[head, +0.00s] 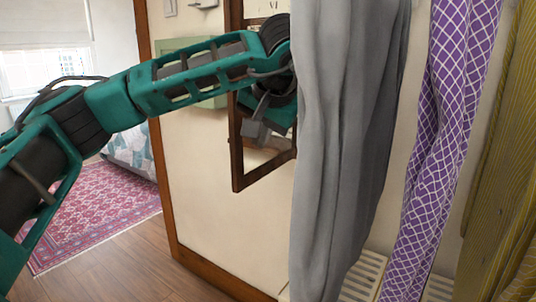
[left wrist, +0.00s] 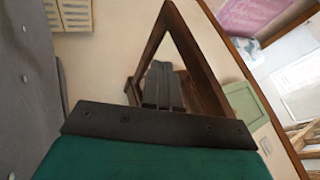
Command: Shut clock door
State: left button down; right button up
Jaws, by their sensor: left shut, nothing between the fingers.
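The clock (head: 266,8) is on the cream wall at the top of the head view, with only a strip of its pale face showing. A dark wooden frame, which looks like the clock door (head: 238,160), shows below it. Its right side is hidden by the grey cloth, and how far it stands open is hard to tell. In the left wrist view the door frame (left wrist: 208,58) rises around and beyond the fingers. My left gripper (head: 255,134) is shut and empty in front of the frame; its fingers also show in the wrist view (left wrist: 160,80). Contact is unclear.
A grey cloth (head: 345,150) hangs close on the right of my left gripper. A purple patterned cloth (head: 450,120) and a yellow striped one (head: 510,160) hang farther right. A green panel (head: 185,50) is behind my arm. Open floor and a red rug (head: 95,210) lie left.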

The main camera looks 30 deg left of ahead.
pick_arm(q)
send_near(250, 173)
jog(key=x, duration=0.4)
jog(key=shift+f+b, duration=0.15)
jog(key=shift+b, duration=0.25)
jog(key=shift+w+a+f, duration=0.15)
jog(key=shift+w+f, duration=0.05)
jog(key=shift+f, duration=0.05)
